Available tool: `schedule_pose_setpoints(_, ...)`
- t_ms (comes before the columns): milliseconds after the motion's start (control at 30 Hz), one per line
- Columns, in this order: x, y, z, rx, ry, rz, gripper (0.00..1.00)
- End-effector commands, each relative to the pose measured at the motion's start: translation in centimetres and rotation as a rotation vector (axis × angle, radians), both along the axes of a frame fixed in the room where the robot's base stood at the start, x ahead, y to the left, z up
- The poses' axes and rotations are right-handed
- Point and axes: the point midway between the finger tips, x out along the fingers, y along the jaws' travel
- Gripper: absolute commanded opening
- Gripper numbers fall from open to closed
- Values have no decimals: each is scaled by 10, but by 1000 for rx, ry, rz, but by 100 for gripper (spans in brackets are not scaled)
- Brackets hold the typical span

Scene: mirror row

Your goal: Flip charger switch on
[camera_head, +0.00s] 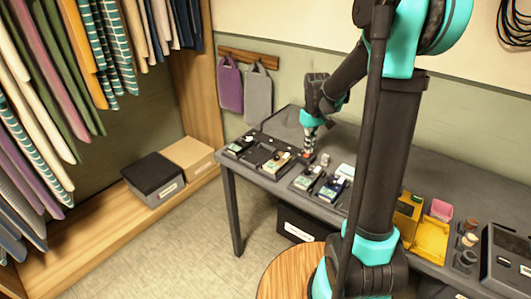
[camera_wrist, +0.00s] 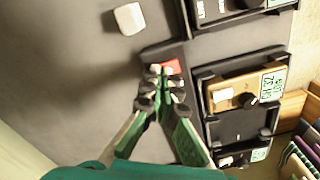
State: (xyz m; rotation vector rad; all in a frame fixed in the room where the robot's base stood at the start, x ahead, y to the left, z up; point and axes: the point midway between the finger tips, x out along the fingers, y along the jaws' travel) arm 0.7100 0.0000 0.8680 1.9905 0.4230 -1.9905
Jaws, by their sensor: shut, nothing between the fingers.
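My gripper (camera_head: 308,146) is shut and empty, pointing down over the back part of the dark table. In the wrist view its fingertips (camera_wrist: 161,72) are together at a small red switch (camera_wrist: 173,64) on a dark strip (camera_wrist: 176,51). The fingertips partly cover the red switch. I cannot tell whether they touch it or which way it is set. Beside the strip, a tan device with a green display (camera_wrist: 233,93) sits in a black cradle; it also shows in the head view (camera_head: 276,165).
More devices in cradles line the table's front edge, including a dark blue one (camera_head: 331,189). A white block (camera_wrist: 128,18) lies near the strip. A yellow tray (camera_head: 430,240) and a pink box (camera_head: 441,210) stand to the right. Bags hang on the wall behind.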

Motion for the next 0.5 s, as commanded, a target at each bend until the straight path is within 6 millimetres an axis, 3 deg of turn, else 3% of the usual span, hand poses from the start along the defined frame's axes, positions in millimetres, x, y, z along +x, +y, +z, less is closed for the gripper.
schedule_pose_setpoints(500, 0, 0, -1, 0, 0, 0, 0)
